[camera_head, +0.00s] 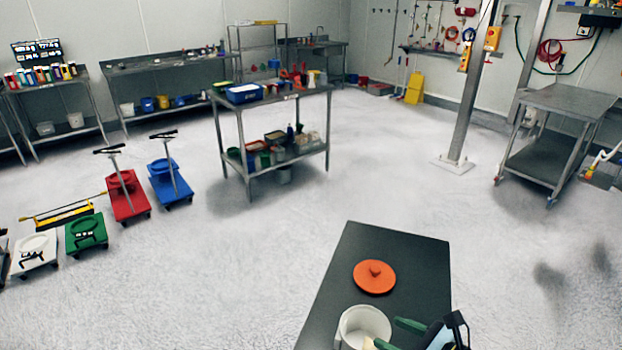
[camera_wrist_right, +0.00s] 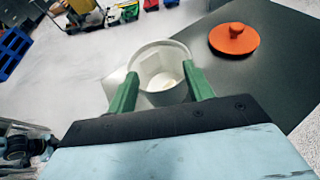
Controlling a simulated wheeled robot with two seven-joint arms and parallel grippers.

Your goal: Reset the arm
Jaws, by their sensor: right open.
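My right gripper (camera_head: 391,332) comes in at the bottom edge of the head view, beside a white round container (camera_head: 346,325) on the dark table. In the right wrist view the two green fingers of my right gripper (camera_wrist_right: 160,72) are spread wide, with the open white container (camera_wrist_right: 150,52) showing between and beyond them. A little pale material lies in its bottom. I cannot tell whether the fingers touch it. My left gripper is not in view.
An orange lid (camera_head: 374,278) with a knob lies on the dark table (camera_head: 420,255); it also shows in the wrist view (camera_wrist_right: 234,40). Farther off are a metal work table (camera_head: 302,94), coloured wheeled dollies (camera_head: 127,203) and a metal post (camera_head: 470,95). The floor around the dark table is clear.

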